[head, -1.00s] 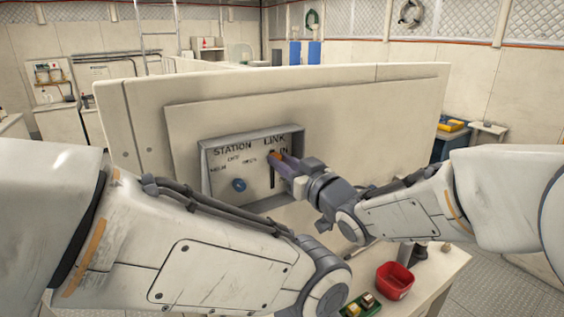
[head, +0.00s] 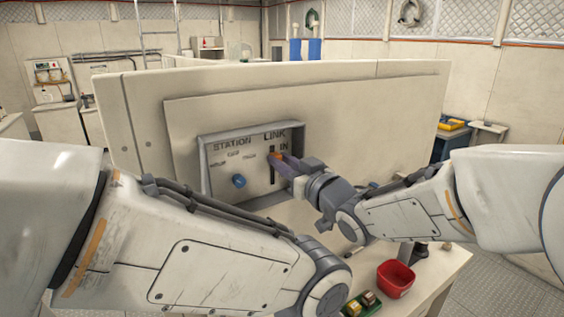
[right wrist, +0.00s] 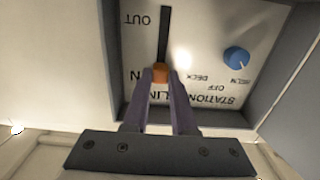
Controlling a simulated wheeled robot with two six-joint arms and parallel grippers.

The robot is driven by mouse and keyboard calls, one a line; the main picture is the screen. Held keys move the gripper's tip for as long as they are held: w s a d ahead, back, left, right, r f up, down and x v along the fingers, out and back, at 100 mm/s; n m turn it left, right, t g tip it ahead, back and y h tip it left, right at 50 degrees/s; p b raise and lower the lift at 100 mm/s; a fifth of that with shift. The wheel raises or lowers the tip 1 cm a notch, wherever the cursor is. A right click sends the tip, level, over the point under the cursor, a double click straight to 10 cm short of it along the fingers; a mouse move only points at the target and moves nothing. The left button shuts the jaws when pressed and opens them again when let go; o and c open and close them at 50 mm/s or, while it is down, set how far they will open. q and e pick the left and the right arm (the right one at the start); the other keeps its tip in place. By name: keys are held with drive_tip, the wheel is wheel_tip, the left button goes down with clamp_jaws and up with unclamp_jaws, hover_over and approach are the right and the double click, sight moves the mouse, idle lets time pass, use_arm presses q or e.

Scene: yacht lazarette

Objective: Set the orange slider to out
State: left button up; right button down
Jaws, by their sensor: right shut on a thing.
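The orange slider (head: 275,155) sits in a dark vertical slot (head: 272,178) under the word LINK on the grey panel (head: 206,170). It is at the IN end of the slot. In the right wrist view the panel appears upside down; the slider (right wrist: 160,74) is beside the partly hidden IN label, and the slot runs up to OUT. My right gripper (head: 285,159) is shut on the slider; its fingers (right wrist: 160,82) flank it in the wrist view. My left arm crosses the lower left, but its gripper is out of frame.
A blue knob (head: 239,181) under STATION is left of the slot. The panel's raised frame surrounds both controls. Below right, a red bin (head: 395,279) and a green tray (head: 350,309) with small items stand on a pale bench (head: 440,270).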

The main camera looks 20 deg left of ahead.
sight(273, 180)
wheel_tip(273, 180, down, 7)
drive_tip(key=b, duration=0.6)
drive_tip(key=shift+r, duration=0.2)
drive_tip(key=shift+f, duration=0.1)
drive_tip(key=c, duration=0.7)
unclamp_jaws()
